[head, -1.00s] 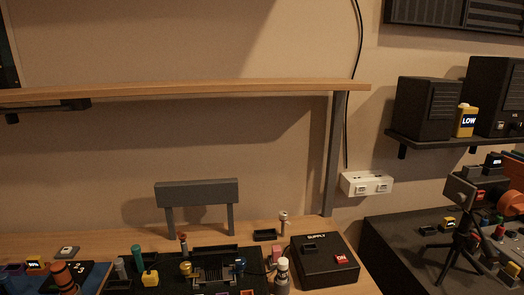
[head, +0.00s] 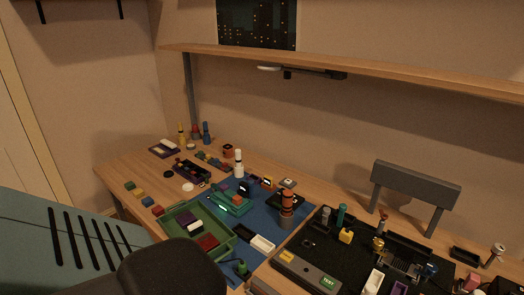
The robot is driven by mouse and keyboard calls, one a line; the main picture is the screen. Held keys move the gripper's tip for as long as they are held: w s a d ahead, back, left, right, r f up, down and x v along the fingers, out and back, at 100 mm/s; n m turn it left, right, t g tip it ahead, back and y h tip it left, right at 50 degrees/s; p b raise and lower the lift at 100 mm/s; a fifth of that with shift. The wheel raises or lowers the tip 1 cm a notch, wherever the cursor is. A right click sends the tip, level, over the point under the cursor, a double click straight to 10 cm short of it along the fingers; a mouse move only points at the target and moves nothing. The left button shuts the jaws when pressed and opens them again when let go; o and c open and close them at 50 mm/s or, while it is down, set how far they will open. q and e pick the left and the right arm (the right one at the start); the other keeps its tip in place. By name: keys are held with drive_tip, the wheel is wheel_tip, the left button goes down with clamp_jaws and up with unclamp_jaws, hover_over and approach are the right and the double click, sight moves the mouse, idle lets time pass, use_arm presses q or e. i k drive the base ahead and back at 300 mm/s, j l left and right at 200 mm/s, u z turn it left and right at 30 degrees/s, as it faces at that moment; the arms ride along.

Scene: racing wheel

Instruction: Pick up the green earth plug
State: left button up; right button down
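Several green things show in the head view. A small dark green piece (head: 240,267) lies at the front edge of the blue mat (head: 262,222). A green upright cylinder (head: 341,214) stands on the black panel (head: 318,240) at the right. A green block-like device (head: 233,203) sits on the mat. Which of these is the earth plug I cannot tell for sure at this size. Neither of my grippers is in view.
A green tray (head: 178,219) holds coloured blocks. An orange-ringed post (head: 287,205) stands on the mat. A dark rounded shape (head: 172,270) and a teal slotted panel (head: 60,245) block the lower left. A wooden shelf (head: 350,71) runs above the table.

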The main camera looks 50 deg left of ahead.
sight(241, 266)
drive_tip(key=u, duration=1.65)
